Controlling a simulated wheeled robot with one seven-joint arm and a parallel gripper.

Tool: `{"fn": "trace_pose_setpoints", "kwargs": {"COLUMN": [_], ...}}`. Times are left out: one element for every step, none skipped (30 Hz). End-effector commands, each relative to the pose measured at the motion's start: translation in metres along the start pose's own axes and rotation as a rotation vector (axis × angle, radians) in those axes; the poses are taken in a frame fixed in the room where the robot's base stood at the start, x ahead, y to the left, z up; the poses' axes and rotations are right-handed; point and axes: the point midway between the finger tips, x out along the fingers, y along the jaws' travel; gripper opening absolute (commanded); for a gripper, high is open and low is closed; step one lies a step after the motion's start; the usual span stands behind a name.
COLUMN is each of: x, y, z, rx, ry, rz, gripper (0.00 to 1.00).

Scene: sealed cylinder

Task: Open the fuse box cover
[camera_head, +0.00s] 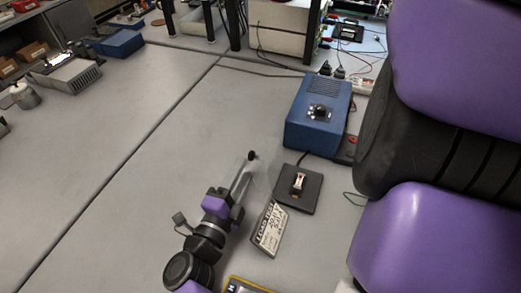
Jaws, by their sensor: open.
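A black square base (312,196) lies on the grey surface right of centre, with a small pale, gold-ended part (298,183) on top. A tilted, light panel with dark lettering (268,228) is at the base's left side. It looks like the fuse box cover swung off the base, but I cannot tell whether it is hinged there. My gripper (247,168), with purple and black parts, is to the left of the base and apart from the panel. It is open, and nothing shows between its fingers.
A blue box with a knob (318,113) stands behind the base, with a dark cable between them. A yellow-edged device (247,286) is at the bottom edge. A green wire (355,198) lies to the right.

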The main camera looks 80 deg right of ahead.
Motion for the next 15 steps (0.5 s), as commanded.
{"fn": "trace_pose_setpoints", "kwargs": {"x": [0.009,0.014,0.02,0.025,0.03,0.036,0.04,0.044,0.049,0.052,0.054,0.057,0.059,0.06,0.062], "y": [-0.003,-0.003,-0.003,-0.003,-0.003,-0.003,-0.003,-0.003,-0.003,-0.002,-0.002,-0.002,-0.001,-0.001,-0.001], "z": [-0.002,-0.002,-0.002,-0.002,-0.002,-0.002,-0.002,-0.002,-0.002,-0.002,-0.001,-0.001,-0.001,-0.001,-0.001], "rx": [-0.001,-0.001,-0.002,-0.002,-0.002,-0.003,-0.003,-0.003,-0.002,-0.002,-0.002,-0.002,-0.001,-0.001,-0.001], "ry": [0.005,0.005,0.005,0.006,0.004,0.005,0.005,0.004,0.004,0.004,0.003,0.003,0.002,0.002,0.002], "rz": [-0.003,-0.002,-0.002,-0.003,-0.002,-0.002,-0.001,-0.002,-0.002,-0.001,-0.001,0.0,0.0,0.0,0.0], "gripper": [0.45,0.45,0.45,0.45,0.45,0.45,0.45,0.45,0.45,0.45,0.45,0.45,0.45,0.45,0.45]}}
